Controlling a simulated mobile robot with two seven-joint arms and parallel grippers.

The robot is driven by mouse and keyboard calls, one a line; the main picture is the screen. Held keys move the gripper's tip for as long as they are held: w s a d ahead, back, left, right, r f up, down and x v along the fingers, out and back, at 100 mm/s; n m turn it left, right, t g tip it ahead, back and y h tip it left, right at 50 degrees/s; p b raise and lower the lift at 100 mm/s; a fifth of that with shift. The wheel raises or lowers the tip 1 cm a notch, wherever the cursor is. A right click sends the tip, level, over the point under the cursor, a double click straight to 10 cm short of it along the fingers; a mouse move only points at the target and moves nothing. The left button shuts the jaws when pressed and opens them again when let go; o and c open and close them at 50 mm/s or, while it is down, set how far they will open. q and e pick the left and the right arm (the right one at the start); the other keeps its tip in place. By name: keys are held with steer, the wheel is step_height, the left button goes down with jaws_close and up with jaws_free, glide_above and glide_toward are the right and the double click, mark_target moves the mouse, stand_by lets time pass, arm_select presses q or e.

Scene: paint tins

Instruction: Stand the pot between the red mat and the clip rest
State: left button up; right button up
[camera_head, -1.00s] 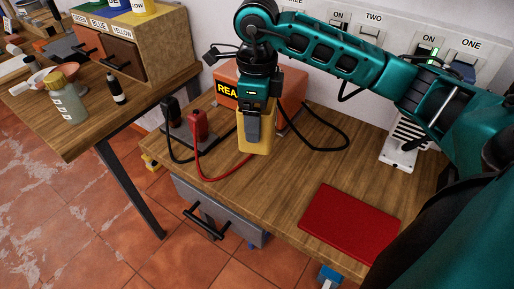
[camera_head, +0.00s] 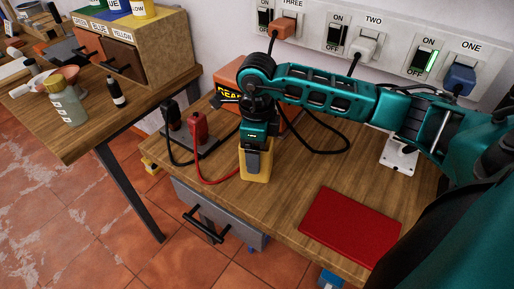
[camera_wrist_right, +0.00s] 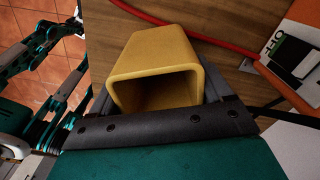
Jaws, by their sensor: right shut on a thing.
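The yellow, square-sided pot (camera_head: 257,177) is upright at the front of the bench, between the red mat and the clip rest. My right gripper (camera_head: 254,163) is shut on it from above. I cannot tell whether its base touches the wood. The right wrist view shows the pot's hollow opening (camera_wrist_right: 152,62) between the fingers. The flat red mat (camera_head: 350,226) lies to the right, apart from the pot. The grey clip rest (camera_head: 209,142) is to the left, holding a black clip (camera_head: 172,115) and a red clip (camera_head: 198,127).
A red cable (camera_head: 197,172) runs from the red clip towards the pot's left side. An orange box (camera_head: 227,76) stands behind my right gripper, with a black cable (camera_head: 335,151) to its right. A wall switch panel (camera_head: 390,45) is behind. Bare wood separates pot and mat.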

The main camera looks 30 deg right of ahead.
steer(key=o, duration=1.1)
steer(key=shift+f, duration=0.1)
steer(key=shift+c, duration=0.2)
step_height(320, 180, up, 12)
steer(key=shift+r, duration=0.2)
